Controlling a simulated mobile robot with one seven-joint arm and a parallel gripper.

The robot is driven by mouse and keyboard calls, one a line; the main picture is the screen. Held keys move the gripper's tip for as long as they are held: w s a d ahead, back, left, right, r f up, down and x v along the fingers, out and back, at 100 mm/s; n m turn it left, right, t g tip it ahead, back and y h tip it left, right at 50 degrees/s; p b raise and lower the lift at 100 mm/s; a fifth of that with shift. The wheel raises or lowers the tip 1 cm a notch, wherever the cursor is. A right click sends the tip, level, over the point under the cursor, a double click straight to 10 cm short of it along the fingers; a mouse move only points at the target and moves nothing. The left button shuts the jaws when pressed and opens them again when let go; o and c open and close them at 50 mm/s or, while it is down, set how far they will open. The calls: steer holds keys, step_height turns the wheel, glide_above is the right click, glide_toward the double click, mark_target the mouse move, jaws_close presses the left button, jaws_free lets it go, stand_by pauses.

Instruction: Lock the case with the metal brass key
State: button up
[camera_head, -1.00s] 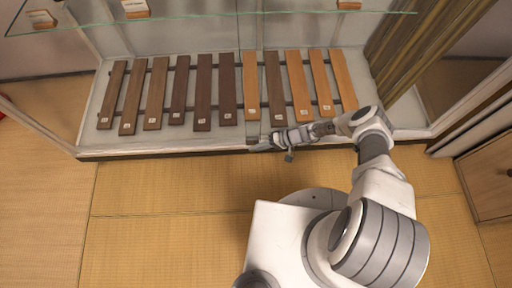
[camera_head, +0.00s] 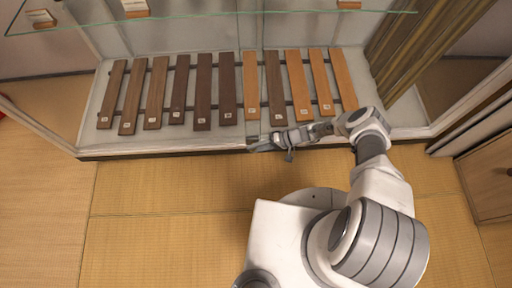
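The case is a glass display case (camera_head: 110,148) with a pale floor and a dark lower front edge. My gripper (camera_head: 254,146) is at its front edge, near the middle, pointing left. It is seen from above and is small, so I cannot tell whether its fingers are open or shut. No brass key can be made out; if one is at the fingertips, it is hidden or too small to see. The case's lock cannot be made out clearly either.
Several wooden slats (camera_head: 203,92) with small white labels lie in a row inside the case. A glass shelf (camera_head: 215,14) with small labelled blocks is above them. Tatami floor (camera_head: 150,220) in front is clear. A wooden cabinet (camera_head: 490,175) stands at the right.

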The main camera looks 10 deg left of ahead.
steer(key=p+v, duration=0.3)
steer(key=v, duration=1.4)
steer(key=shift+d+r, duration=0.15)
steer(key=shift+d, duration=0.05)
